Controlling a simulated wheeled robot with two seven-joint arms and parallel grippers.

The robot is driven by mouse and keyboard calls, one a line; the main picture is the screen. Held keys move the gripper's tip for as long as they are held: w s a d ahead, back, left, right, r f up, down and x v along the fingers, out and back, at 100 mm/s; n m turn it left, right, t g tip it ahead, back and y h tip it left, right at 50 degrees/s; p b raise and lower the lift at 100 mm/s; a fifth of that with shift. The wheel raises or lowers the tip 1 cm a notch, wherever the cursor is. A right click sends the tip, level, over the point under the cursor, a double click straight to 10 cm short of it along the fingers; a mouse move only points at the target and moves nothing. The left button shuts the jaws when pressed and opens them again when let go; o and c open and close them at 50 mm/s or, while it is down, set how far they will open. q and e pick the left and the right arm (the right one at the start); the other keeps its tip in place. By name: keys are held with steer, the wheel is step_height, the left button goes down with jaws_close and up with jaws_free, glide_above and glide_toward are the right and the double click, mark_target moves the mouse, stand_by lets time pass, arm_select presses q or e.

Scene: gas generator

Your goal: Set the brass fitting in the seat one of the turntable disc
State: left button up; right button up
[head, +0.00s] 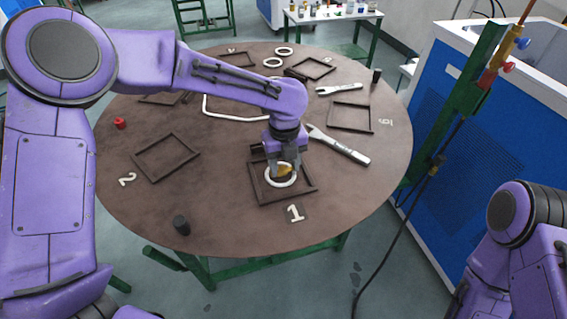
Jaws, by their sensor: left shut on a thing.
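The brown turntable disc (230,225) fills the middle of the view. Seat one is a dark square frame (300,193) beside the white numeral 1 on the disc's near side. My left gripper (283,169) points down over this seat and is shut on the brass fitting (285,171). A white ring (281,185) shows around or just below the fitting inside the frame. The fingers partly hide the fitting, and I cannot tell whether it touches the disc. My right arm shows at the lower right, but its gripper is out of view.
Other square frames, such as the one by numeral 2 (145,165), lie around the disc. Wrenches (348,149), white rings (272,62), a red cap (120,123) and dark cylinders (181,225) also lie there. A blue cabinet (480,135) stands at right.

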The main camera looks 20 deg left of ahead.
mark_target(284, 166)
arm_select(q)
steer(key=shift+f, duration=0.4)
steer(key=o, duration=0.8)
steer(key=shift+o, duration=1.4)
steer(key=shift+a, duration=0.1)
step_height(284, 166, up, 12)
steer(key=shift+b, duration=0.45)
